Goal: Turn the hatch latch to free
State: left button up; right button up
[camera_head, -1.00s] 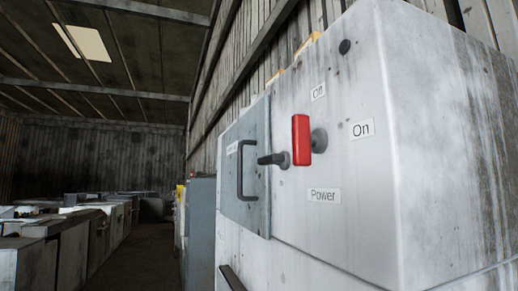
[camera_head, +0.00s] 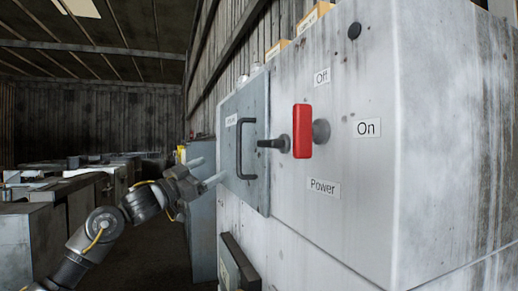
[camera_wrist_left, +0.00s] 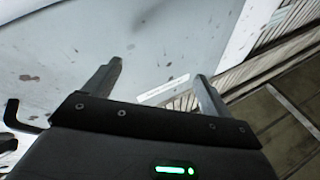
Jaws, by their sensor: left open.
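The hatch (camera_head: 228,180) is a grey panel on the side of a white cabinet, with a black D-shaped handle (camera_head: 240,150) and a small label. It looks closed. The hatch latch (camera_head: 272,144) is a short dark lever at the hatch's right edge. It lies about level and points left over the hatch edge. My left gripper (camera_head: 211,171) is open and empty, left of the D-shaped handle and apart from the latch. In the left wrist view its fingers (camera_wrist_left: 159,74) are spread before a pale panel with a label. A black bent handle (camera_wrist_left: 12,115) shows at the left edge there.
A red power handle (camera_head: 302,132) stands upright just right of the latch, near "Off", "On" and "Power" labels. A dark-framed part (camera_head: 238,262) juts out below the hatch. Low grey cabinets (camera_head: 75,205) line the left, with a dark aisle between.

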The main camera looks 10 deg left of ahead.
pick_arm(q)
jog(key=s+d+r+m+g+h, duration=0.2)
jog(key=s+d+r+h, duration=0.15)
jog(key=s+r, duration=0.4)
jog(key=n+g+p, duration=0.2)
jog(key=g, duration=0.4)
send_near(263, 141)
jog(key=shift+y, duration=0.45)
jog(key=p+x, duration=0.1)
jog(key=x, duration=0.2)
jog(key=p+x, duration=0.2)
jog(key=x, duration=0.1)
jog(key=p+x, duration=0.1)
jog(key=x, duration=0.2)
jog(key=shift+d+r, duration=0.2)
jog(key=shift+r, duration=0.15)
jog(key=c, duration=1)
